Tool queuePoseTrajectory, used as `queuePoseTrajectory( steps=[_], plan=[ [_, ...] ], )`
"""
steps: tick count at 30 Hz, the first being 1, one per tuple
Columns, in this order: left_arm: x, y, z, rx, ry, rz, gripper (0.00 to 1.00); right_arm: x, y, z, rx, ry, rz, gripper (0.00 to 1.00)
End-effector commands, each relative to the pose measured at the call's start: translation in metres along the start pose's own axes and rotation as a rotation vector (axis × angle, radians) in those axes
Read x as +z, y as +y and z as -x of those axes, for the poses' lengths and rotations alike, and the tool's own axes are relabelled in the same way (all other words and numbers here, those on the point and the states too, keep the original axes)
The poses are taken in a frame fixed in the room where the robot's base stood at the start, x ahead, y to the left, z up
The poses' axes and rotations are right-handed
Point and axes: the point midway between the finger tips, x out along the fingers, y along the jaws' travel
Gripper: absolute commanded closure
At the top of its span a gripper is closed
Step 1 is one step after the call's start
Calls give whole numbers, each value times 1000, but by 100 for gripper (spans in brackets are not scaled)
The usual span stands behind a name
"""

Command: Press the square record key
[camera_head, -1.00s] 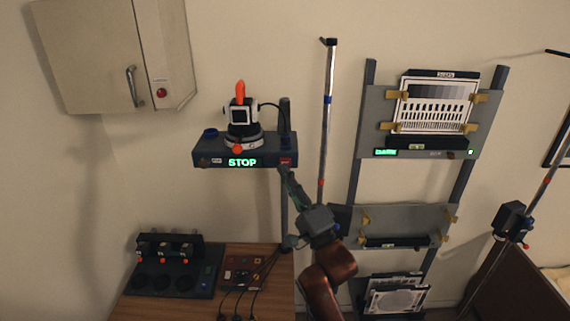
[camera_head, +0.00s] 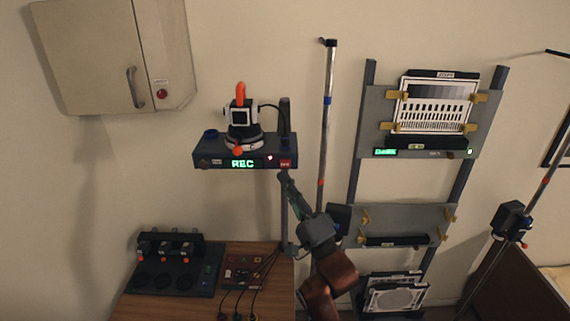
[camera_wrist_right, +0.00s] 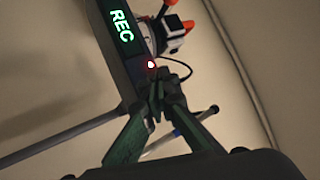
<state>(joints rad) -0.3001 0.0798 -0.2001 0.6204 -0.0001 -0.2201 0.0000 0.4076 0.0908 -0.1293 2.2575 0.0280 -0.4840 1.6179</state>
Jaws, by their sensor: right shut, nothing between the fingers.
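The square record key (camera_head: 286,163) is a small red square at the right end of the dark shelf unit's front face. The unit's display (camera_head: 243,163) shows green REC, and a small red light (camera_head: 270,157) glows beside it. In the right wrist view the display (camera_wrist_right: 122,25) and the red light (camera_wrist_right: 151,65) also show. My right gripper (camera_head: 284,175) is shut and empty, its tips just below the key. In the right wrist view my right gripper (camera_wrist_right: 157,88) hides the key; I cannot tell whether the tips touch the unit. My left gripper is out of view.
A small white camera (camera_head: 240,113) with an orange top stands on the shelf unit (camera_head: 215,150), its cable running right. A pole (camera_head: 327,110) and a rack with charts (camera_head: 375,115) stand to the right. A wooden table (camera_head: 160,307) with equipment is below left.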

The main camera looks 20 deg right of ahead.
Motion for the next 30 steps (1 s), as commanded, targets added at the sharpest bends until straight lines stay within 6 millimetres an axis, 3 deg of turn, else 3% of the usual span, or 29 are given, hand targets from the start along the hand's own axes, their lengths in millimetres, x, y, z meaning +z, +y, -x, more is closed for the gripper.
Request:
queuePoseTrajectory(
  steps=[12, 24, 27, 30],
  plan=[
    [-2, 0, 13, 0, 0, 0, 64, 20, -21, 27, 1, 0, -2, 100],
    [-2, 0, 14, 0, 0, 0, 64, 23, -23, 32, 1, 0, 0, 100],
    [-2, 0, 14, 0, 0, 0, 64, 20, -12, 36, 31, 5, 24, 100],
    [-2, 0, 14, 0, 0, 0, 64, 13, 21, 52, 127, 14, 101, 100]
  ],
)
